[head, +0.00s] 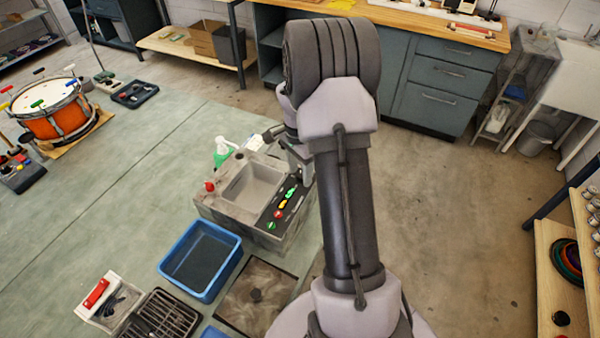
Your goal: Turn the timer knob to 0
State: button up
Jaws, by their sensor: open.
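I cannot tell for sure which part is the timer knob. A grey sink unit (217,206) stands left of my arm. Its dark sloping panel (262,222) carries several small coloured controls, among them a green one (271,225) and an orange-red one (279,213). A red knob-like part (210,186) sits at the unit's left corner. No dial marking is readable. My gripper (297,152) is above the unit's right back edge, partly hidden by my arm. It is open, and I see nothing held in it. Whether it touches the unit is unclear.
A green-and-white bottle (221,147) stands at the unit's back. An orange drum (55,110) is far left. Grey cabinets (440,92) line the back. Floor at right is clear.

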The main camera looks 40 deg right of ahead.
grip_shut()
jog(key=shift+n, duration=0.3)
jog(key=n+p, duration=0.1)
jog(key=n, duration=0.4)
jog(key=shift+r+n, duration=0.1)
jog(key=shift+n, duration=0.2)
jog(key=n+p, duration=0.1)
jog(key=n, duration=0.4)
jog(key=shift+p, duration=0.3)
jog(key=shift+n+h, duration=0.3)
jog(key=shift+n, duration=0.1)
grip_release()
jog(key=shift+s, duration=0.1)
